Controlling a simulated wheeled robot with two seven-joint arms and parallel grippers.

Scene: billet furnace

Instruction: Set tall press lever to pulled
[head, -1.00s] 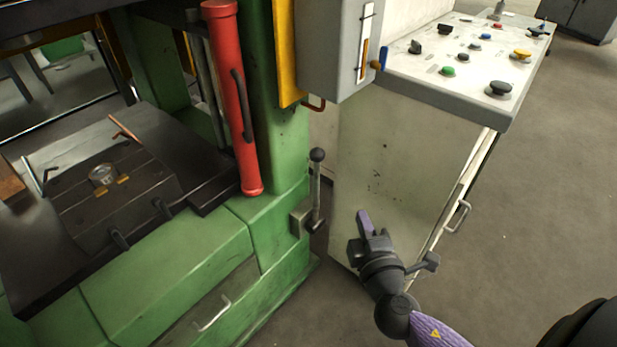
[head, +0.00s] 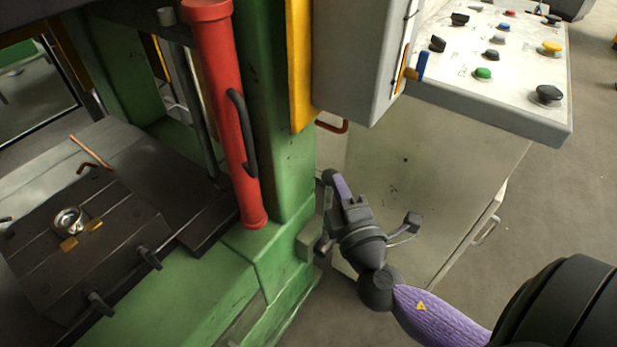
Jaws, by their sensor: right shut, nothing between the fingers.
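The tall press lever (head: 327,176) stands at the right front corner of the green press. Its dark knob shows just left of my right gripper's fingertip, and most of its rod is hidden behind the gripper. Its grey mounting block (head: 307,241) shows below. My right gripper (head: 338,182) is shut and empty, with its purple finger pointing up beside the knob. I cannot tell whether finger and knob touch. My left gripper is not in view.
The green press (head: 272,240) with a red cylinder (head: 222,120) and dark bed (head: 190,225) fills the left. A grey box (head: 360,60) hangs above the lever. A white control console (head: 490,60) with coloured buttons stands at right.

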